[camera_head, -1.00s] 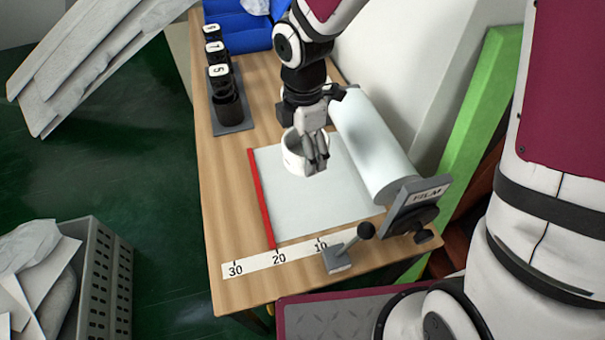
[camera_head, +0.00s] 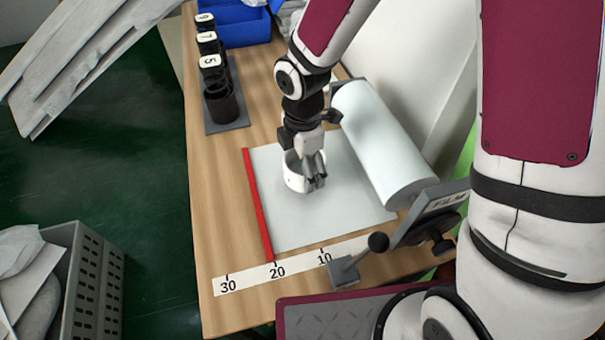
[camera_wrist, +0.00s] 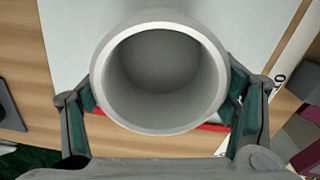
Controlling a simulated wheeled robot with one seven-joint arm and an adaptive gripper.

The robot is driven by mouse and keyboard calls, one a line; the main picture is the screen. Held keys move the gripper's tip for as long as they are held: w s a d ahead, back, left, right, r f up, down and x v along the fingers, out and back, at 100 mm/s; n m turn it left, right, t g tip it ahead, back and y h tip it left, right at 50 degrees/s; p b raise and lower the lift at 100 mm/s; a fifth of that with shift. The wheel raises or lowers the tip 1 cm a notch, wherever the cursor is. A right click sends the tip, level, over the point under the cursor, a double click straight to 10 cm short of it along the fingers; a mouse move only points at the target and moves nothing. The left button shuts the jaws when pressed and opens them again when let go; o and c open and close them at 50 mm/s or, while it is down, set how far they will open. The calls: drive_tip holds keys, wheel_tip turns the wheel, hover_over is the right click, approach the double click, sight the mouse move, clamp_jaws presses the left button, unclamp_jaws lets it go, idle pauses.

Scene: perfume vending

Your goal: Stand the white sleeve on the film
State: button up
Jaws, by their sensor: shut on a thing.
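The white sleeve (camera_head: 294,174) is a short open ring, held upright between the fingers of my gripper (camera_head: 316,172) over the white film sheet (camera_head: 345,215). In the wrist view the sleeve (camera_wrist: 106,95) shows its round open end, with a finger pressed on each side of it; my gripper (camera_wrist: 160,98) is shut on it. The film (camera_wrist: 70,35) lies flat beyond it. I cannot tell whether the sleeve's lower edge touches the film. The gripper hides part of the sleeve's right side in the head view.
A red strip (camera_head: 258,205) edges the film on the left. The film roll (camera_head: 385,145) lies to the right, with a lever (camera_head: 377,243) at its front. A numbered scale (camera_head: 250,277) runs along the front. Black numbered cups (camera_head: 220,100) stand on a rack at the back left.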

drive_tip(key=shift+f+b, duration=0.35)
drive_tip(key=shift+f, duration=1.3)
drive_tip(key=shift+f, duration=0.1)
drive_tip(key=o, duration=1.1)
drive_tip(key=shift+o, duration=0.2)
